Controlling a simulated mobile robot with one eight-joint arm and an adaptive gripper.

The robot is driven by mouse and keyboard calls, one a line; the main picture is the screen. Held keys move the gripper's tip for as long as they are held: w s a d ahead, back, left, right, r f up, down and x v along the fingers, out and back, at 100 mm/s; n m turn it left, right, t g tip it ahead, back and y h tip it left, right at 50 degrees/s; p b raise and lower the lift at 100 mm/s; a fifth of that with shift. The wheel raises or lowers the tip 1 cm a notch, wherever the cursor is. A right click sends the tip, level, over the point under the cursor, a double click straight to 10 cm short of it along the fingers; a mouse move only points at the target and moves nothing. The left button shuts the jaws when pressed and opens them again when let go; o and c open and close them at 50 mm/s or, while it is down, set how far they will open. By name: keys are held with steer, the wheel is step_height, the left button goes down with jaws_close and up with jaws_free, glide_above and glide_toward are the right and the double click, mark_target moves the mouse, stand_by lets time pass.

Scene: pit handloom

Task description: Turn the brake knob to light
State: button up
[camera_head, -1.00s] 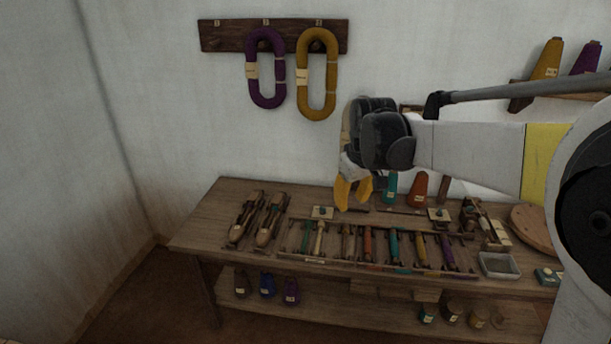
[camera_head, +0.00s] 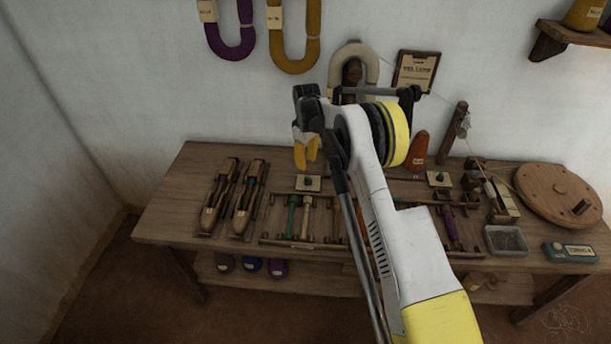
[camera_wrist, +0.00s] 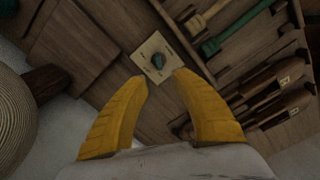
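A small dark knob on a pale square plate (camera_head: 308,184) sits toward the back of the wooden bench, left of its middle. It also shows in the wrist view (camera_wrist: 158,60), just beyond my fingertips. A second, similar knob on a pale plate (camera_head: 438,179) sits further right. The markings on both plates are too small to read, so I cannot tell which is the brake knob. My gripper (camera_head: 305,160) is above and just behind the left knob, yellow fingers pointing down. In the wrist view my gripper (camera_wrist: 159,76) is open and empty, apart from the knob.
The wooden bench (camera_head: 165,212) holds two shuttles (camera_head: 228,200) at left and a rack of coloured bobbins in front of the knobs. An orange cone (camera_head: 418,150), a metal tray (camera_head: 505,240) and a round wooden disc (camera_head: 557,190) are to the right. Yarn hanks (camera_head: 294,50) hang behind.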

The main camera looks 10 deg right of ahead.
mark_target(306, 177)
step_height(306, 177, down, 8)
steer(key=b, duration=0.3)
steer(key=shift+f, duration=0.15)
jaws_close()
